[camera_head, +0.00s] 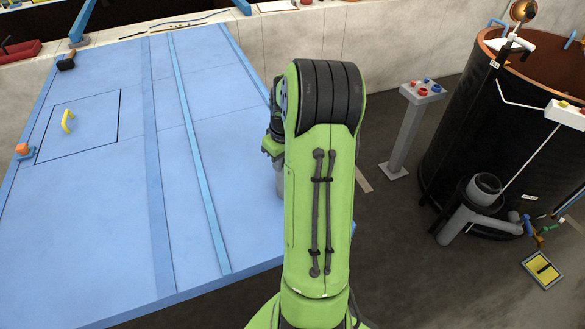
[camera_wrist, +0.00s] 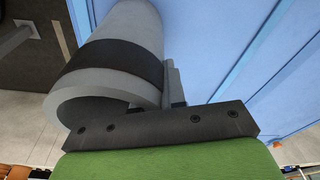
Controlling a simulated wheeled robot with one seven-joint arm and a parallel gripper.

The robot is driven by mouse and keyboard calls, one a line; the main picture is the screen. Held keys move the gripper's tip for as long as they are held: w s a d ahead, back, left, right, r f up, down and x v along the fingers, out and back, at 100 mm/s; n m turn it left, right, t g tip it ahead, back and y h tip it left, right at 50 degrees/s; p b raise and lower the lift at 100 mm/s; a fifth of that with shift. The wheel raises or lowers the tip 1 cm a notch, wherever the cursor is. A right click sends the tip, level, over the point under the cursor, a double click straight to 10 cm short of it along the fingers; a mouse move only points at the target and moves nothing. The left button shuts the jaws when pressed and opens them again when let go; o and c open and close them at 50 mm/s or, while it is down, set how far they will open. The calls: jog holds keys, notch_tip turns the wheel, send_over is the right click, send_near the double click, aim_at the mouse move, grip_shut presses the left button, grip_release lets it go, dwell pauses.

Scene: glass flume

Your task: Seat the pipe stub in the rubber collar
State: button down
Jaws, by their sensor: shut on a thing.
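The pipe stub (camera_wrist: 137,28) is a grey hollow tube with a black band around it, large in the wrist view. My gripper (camera_wrist: 172,88) is shut on it, and one open end of the tube faces the camera. In the head view a small grey part of the stub (camera_head: 281,186) shows below my gripper (camera_head: 272,147), mostly hidden behind my green arm. The stub is over the right part of the blue surface. What looks like the rubber collar (camera_head: 485,189) is a dark upright ring on a grey pipe fitting at the right, well apart from my gripper.
The fitting (camera_head: 463,222) joins a large black round tank (camera_head: 458,125). A grey pedestal with coloured buttons (camera_head: 423,91) stands between the arm and the tank. The blue table (camera_head: 90,220) fills the left.

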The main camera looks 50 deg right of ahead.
dwell(0.6)
notch_tip(320, 180, up, 10)
jog(key=shift+w+r+p, duration=0.1)
jog(key=shift+p, duration=0.3)
